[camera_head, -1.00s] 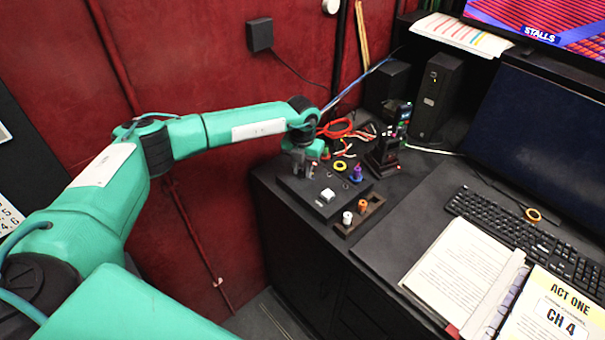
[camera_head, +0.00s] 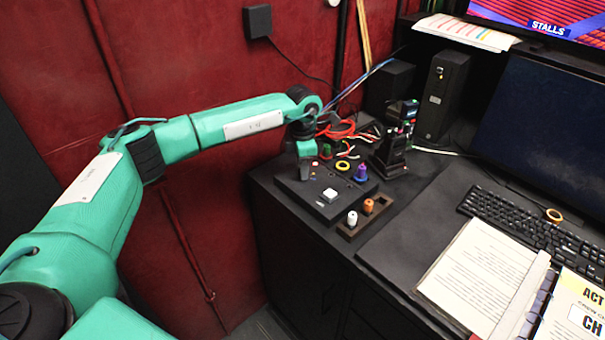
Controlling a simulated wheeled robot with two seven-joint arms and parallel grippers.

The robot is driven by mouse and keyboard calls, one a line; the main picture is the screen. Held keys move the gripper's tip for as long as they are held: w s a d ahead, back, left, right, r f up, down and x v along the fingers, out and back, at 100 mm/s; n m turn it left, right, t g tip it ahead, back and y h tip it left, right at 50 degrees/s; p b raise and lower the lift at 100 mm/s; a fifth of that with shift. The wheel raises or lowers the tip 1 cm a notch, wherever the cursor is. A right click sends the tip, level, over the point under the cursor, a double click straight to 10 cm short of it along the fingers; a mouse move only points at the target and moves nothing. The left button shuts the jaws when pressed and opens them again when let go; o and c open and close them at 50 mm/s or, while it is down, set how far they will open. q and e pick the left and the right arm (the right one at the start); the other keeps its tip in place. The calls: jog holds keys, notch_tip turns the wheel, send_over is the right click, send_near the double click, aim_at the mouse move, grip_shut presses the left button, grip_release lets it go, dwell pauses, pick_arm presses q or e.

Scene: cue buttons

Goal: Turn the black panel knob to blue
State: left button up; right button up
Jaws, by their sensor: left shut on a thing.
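The black panel (camera_head: 290,184) lies on the dark desk near its left corner, with a white square button (camera_head: 330,195) on its front right part. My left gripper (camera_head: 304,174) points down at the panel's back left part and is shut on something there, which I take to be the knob. The fingers hide the knob, so its pointer and the colour it faces cannot be seen. A small light-coloured mark (camera_head: 313,177) shows on the panel just right of the fingers. My right gripper is out of view.
A small wooden tray (camera_head: 347,232) with a white peg (camera_head: 352,218) and an orange peg (camera_head: 368,206) stands right of the panel. Behind are a purple piece (camera_head: 361,173), a yellow ring (camera_head: 343,165) and red cable (camera_head: 338,131). A keyboard (camera_head: 520,230) and open binder (camera_head: 480,275) lie right.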

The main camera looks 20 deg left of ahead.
pick_arm(q)
jog(key=m+b, duration=0.2)
jog(key=m, duration=0.2)
jog(key=shift+f+m+b, duration=0.1)
jog(key=shift+m+b, duration=0.2)
jog(key=shift+b, duration=0.1)
jog(key=m+b, duration=0.1)
jog(key=m, duration=0.2)
jog(key=shift+m+b, duration=0.3)
jog(key=shift+b, duration=0.1)
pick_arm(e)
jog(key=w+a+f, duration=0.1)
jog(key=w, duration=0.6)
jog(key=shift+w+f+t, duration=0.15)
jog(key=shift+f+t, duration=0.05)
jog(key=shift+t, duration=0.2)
pick_arm(q)
jog(key=shift+r+m, duration=0.2)
jog(key=shift+m, duration=0.2)
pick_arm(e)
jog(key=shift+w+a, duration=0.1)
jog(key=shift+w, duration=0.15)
pick_arm(q)
jog(key=o, duration=1)
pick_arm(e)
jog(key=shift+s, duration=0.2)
